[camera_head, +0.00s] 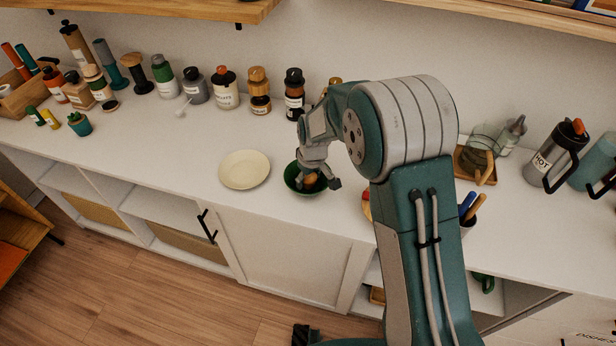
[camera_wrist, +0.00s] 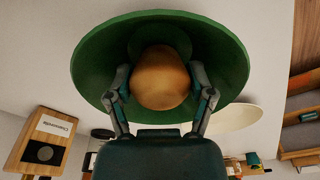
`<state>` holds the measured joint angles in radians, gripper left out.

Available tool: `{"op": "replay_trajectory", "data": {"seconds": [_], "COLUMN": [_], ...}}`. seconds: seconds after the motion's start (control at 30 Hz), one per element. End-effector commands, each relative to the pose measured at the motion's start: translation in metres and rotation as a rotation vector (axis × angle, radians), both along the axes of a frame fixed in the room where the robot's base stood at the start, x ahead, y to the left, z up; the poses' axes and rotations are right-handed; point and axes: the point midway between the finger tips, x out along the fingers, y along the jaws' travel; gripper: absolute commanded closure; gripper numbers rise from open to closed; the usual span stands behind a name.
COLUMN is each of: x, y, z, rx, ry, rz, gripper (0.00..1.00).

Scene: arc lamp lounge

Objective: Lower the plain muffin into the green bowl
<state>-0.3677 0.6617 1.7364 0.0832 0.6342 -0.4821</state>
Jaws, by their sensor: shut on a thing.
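The green bowl (camera_head: 293,184) stands on the white counter, just right of a cream plate. In the wrist view the bowl (camera_wrist: 92,60) is seen from above, around the muffin. The plain muffin (camera_wrist: 160,78) is golden brown and sits between the two fingers of my gripper (camera_wrist: 161,92), which is shut on it. In the head view my gripper (camera_head: 318,180) reaches down at the bowl, and the muffin (camera_head: 309,179) shows within the bowl's rim. The fingers partly cover the muffin's sides. Whether the muffin touches the bowl's bottom I cannot tell.
The cream plate (camera_head: 244,169) lies left of the bowl, empty. Several jars, such as a white one (camera_head: 226,92), line the wall behind. A cup with utensils (camera_head: 469,212) stands to the right, partly behind my arm. The counter's front edge is close to the bowl.

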Motion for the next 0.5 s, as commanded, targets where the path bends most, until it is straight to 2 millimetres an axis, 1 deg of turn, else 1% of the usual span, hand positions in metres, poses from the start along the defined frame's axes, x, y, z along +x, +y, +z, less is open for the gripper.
{"op": "replay_trajectory", "data": {"seconds": [0.5], "x": [0.0000], "y": [0.0000], "z": [-0.0066], "rx": [0.000], "ry": [0.000], "rz": [0.000], "gripper": [0.74]}}
